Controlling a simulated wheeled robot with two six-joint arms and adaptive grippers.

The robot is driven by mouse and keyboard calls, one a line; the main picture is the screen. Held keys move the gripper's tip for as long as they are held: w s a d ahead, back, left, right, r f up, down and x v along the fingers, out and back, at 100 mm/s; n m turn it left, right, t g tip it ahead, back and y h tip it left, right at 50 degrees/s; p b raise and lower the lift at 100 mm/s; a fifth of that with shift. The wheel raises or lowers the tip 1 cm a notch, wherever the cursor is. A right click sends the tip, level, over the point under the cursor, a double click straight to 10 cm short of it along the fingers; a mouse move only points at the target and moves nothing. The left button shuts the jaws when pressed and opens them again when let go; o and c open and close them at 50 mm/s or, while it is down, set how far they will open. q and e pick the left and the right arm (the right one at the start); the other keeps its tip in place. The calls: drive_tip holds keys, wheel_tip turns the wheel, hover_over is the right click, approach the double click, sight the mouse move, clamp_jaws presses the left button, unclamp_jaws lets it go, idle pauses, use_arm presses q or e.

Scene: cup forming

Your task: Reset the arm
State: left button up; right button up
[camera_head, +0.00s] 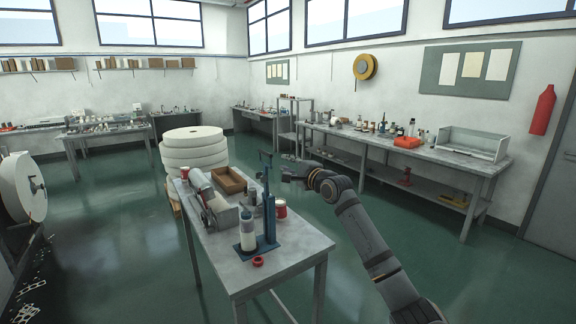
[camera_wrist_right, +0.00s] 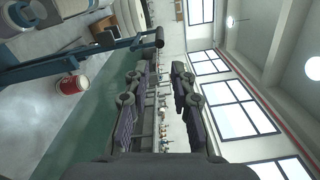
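My right arm (camera_head: 365,235) comes in from the lower right of the head view. Its gripper (camera_head: 288,172) is raised beside the blue press stand (camera_head: 268,215), to the right of its upper end, and looks empty. In the right wrist view the two dark fingers (camera_wrist_right: 156,88) are apart with a clear gap between them. No object is between them. My left arm and left gripper are not in the head view.
The metal table (camera_head: 285,262) holds a cardboard box (camera_head: 229,180), a bottle (camera_head: 247,232), a red ring (camera_head: 258,261) and red-and-white cups (camera_head: 280,209). Stacked white rolls (camera_head: 193,150) stand behind it. A workbench (camera_head: 400,150) lines the right wall. Green floor between is open.

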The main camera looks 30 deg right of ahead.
idle(0.4)
drive_tip(key=s+a+f+n+g, duration=0.3)
drive_tip(key=s+a+f+n, duration=0.15)
drive_tip(key=f, duration=0.55)
drive_tip(key=s+a+f+n+g, duration=0.25)
drive_tip(key=s+a+f, duration=0.3)
drive_tip(key=f, duration=0.35)
drive_tip(key=s+a+f+n+g, duration=0.2)
drive_tip(key=s+a+f+n, duration=0.25)
drive_tip(key=f, duration=0.55)
drive_tip(key=s+a+f+n+g, duration=0.1)
drive_tip(key=s+f+n+g, duration=0.15)
drive_tip(key=s, duration=0.65)
drive_tip(key=s+a+f+n+g+h, duration=0.15)
drive_tip(key=s+f+n, duration=0.25)
drive_tip(key=s, duration=0.5)
drive_tip(key=s+a+f+n+g, duration=0.2)
drive_tip(key=s+f+n+g, duration=0.1)
drive_tip(key=s, duration=0.6)
drive_tip(key=s+d+f+g, duration=0.1)
drive_tip(key=d+f, duration=0.1)
drive_tip(key=f, duration=1.1)
drive_tip(key=s+d+f, duration=0.1)
drive_tip(key=f, duration=1.2)
drive_tip(key=s+d+f+g+b, duration=0.1)
drive_tip(key=s+f, duration=1.7)
drive_tip(key=s, duration=0.1)
drive_tip(key=shift+d+m, duration=0.2)
drive_tip(key=shift+m, duration=0.1)
